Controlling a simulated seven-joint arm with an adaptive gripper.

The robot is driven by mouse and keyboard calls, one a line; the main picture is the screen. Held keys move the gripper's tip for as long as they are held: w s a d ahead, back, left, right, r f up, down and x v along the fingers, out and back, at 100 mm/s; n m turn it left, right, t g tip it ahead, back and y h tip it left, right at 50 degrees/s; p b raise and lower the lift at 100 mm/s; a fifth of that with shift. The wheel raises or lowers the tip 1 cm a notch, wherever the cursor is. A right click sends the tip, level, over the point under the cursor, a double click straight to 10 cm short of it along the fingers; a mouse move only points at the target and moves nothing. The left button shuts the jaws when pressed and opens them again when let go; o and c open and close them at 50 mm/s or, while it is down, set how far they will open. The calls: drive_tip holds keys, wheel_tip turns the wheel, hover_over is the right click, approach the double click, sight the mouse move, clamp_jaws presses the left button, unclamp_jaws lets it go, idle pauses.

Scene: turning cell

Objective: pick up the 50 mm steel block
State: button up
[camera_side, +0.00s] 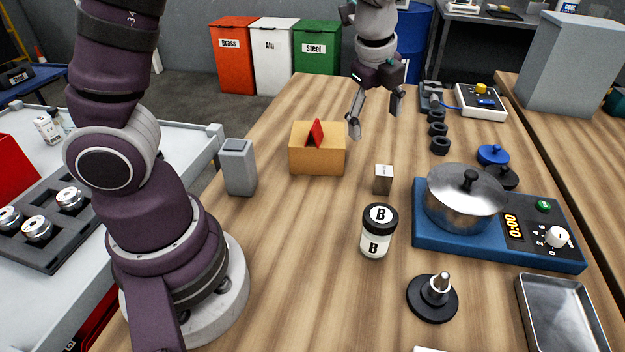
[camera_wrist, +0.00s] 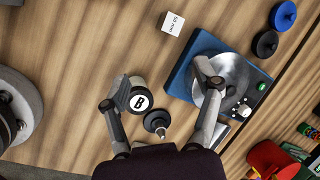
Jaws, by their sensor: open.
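The steel block (camera_side: 383,179) is a small grey cube with a pale label on top. It stands on the wooden bench near the middle of the side view, behind the jar marked B. In the wrist view the block (camera_wrist: 172,23) shows near the top, and its white label reads 50 mm. My gripper (camera_side: 375,125) is open and empty, up in the air above the bench and farther back than the block in the side view. In the wrist view my gripper's fingers (camera_wrist: 158,92) are spread wide, and the block lies beyond them, apart from both.
A jar marked B (camera_side: 376,232) stands in front of the block. A steel pot (camera_side: 465,200) sits on a blue hotplate (camera_side: 440,246) to the right. A tan box (camera_side: 318,158) with a red part is left. A black-based spindle (camera_side: 433,300) stands in front. Bench around the block is bare.

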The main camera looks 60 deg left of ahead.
sight(385, 171)
drive_tip(key=w+f+m, duration=0.2)
drive_tip(key=f, duration=0.3)
drive_tip(key=w+a+f+m+y, duration=0.1)
drive_tip(key=w+f+m, duration=0.1)
drive_tip(key=f, duration=0.3)
drive_tip(key=w+a+f+m+y, duration=0.1)
drive_tip(key=w+f+m, duration=0.1)
drive_tip(key=f, duration=0.3)
drive_tip(key=shift+w+a+m, duration=0.15)
drive_tip(key=shift+w+m, duration=0.05)
drive_tip(key=shift+m, duration=0.7)
clamp_jaws()
